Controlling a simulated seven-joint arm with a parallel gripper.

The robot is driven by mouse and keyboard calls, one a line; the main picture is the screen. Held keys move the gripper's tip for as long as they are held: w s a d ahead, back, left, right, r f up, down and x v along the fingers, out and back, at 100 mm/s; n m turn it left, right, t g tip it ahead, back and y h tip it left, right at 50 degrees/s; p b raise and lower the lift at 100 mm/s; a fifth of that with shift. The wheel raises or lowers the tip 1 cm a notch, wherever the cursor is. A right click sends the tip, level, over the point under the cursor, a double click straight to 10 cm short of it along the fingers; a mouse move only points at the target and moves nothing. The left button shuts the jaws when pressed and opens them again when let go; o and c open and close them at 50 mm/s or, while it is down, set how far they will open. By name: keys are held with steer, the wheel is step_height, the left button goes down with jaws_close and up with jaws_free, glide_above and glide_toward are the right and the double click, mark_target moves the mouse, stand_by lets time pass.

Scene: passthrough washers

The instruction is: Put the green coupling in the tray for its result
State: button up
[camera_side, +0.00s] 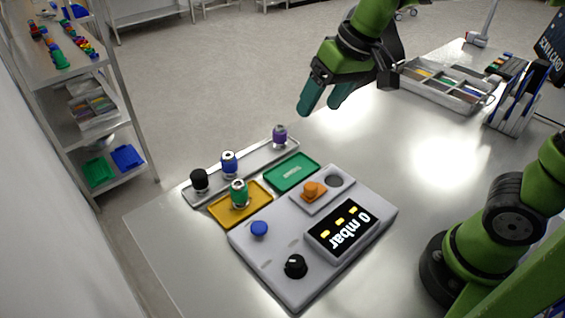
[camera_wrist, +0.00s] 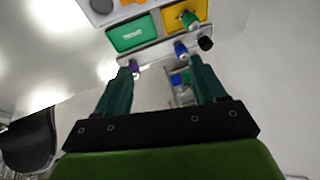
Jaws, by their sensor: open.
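The green coupling (camera_side: 239,194) stands upright in the yellow tray (camera_side: 223,213), beside the test device. It also shows in the yellow tray at the top of the wrist view (camera_wrist: 188,18). The green tray (camera_side: 291,172) lies to the right of the yellow one and looks empty, with a pale label on its floor. My gripper (camera_side: 326,100) is open and empty, raised above the table's far edge and well away from the coupling. In the wrist view its two teal fingers (camera_wrist: 160,75) are spread apart.
A grey rack (camera_side: 255,157) behind the trays holds a black (camera_side: 199,180), a blue (camera_side: 229,163) and a purple coupling (camera_side: 280,136). The test device (camera_side: 270,260) reads "0 mbar" and carries an orange part (camera_side: 313,191), a blue button and a black knob. A compartment box (camera_side: 447,84) stands at the back right.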

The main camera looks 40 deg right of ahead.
steer(key=s+d+f+m+t, duration=0.1)
steer(key=s+d+m+t, duration=0.2)
steer(key=s, duration=0.7)
steer(key=shift+d, duration=1.15)
